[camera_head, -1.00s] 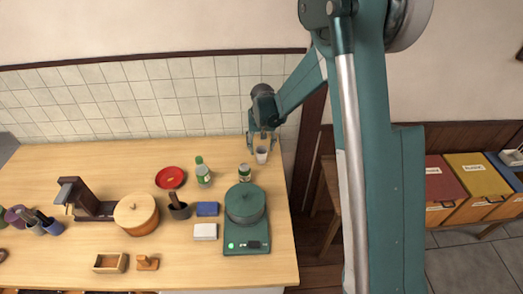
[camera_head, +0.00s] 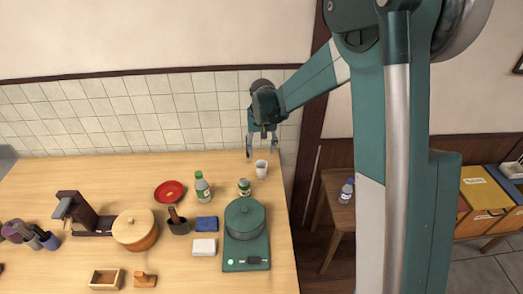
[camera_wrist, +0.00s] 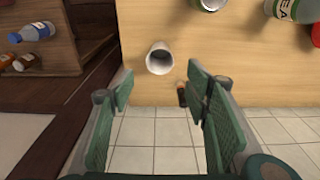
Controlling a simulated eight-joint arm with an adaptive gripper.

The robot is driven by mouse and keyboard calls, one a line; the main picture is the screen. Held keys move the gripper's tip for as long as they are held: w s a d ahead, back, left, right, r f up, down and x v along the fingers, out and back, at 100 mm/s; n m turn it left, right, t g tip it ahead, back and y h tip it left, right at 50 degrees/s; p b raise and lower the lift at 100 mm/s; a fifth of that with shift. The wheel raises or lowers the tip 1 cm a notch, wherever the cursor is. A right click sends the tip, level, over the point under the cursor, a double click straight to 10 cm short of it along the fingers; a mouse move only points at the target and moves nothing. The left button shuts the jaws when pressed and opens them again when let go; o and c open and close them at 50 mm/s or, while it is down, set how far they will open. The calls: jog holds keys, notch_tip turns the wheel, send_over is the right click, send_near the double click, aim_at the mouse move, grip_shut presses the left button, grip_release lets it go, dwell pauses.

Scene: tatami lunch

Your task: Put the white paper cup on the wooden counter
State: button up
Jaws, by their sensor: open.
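The white paper cup (camera_head: 261,168) stands upright on the wooden counter (camera_head: 110,170), near its back right corner. It also shows in the wrist view (camera_wrist: 159,60), seen from above with its open top toward me. My gripper (camera_head: 262,150) is open and empty, raised above and behind the cup and apart from it. In the wrist view, the open green fingers of my gripper (camera_wrist: 158,90) spread to either side, with the cup beyond their tips.
A green-labelled bottle (camera_head: 202,188) and a small can (camera_head: 244,187) stand left of the cup. A green pot (camera_head: 245,217) sits on a burner in front. The tiled wall (camera_head: 180,110) is close behind; the counter's right edge is near.

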dwell(0.7)
jog(key=s+d+r+t, duration=0.1)
jog(key=s+d+r, duration=0.4)
jog(key=s+r, duration=0.35)
jog(key=s+d+r+t, duration=0.2)
jog(key=s+d+r, duration=0.3)
jog(key=s+r, duration=0.35)
jog(key=s+d+r+t, duration=0.1)
jog(key=s+d, duration=0.2)
jog(key=s, duration=0.8)
jog(key=s+d+r+t, duration=0.1)
jog(key=s+d, duration=0.3)
jog(key=s, duration=0.7)
jog(key=shift+s+r+t, duration=0.35)
jog(key=shift+r+t, duration=0.05)
jog(key=shift+r, duration=0.05)
jog(key=shift+c, duration=0.2)
jog(key=c, duration=0.3)
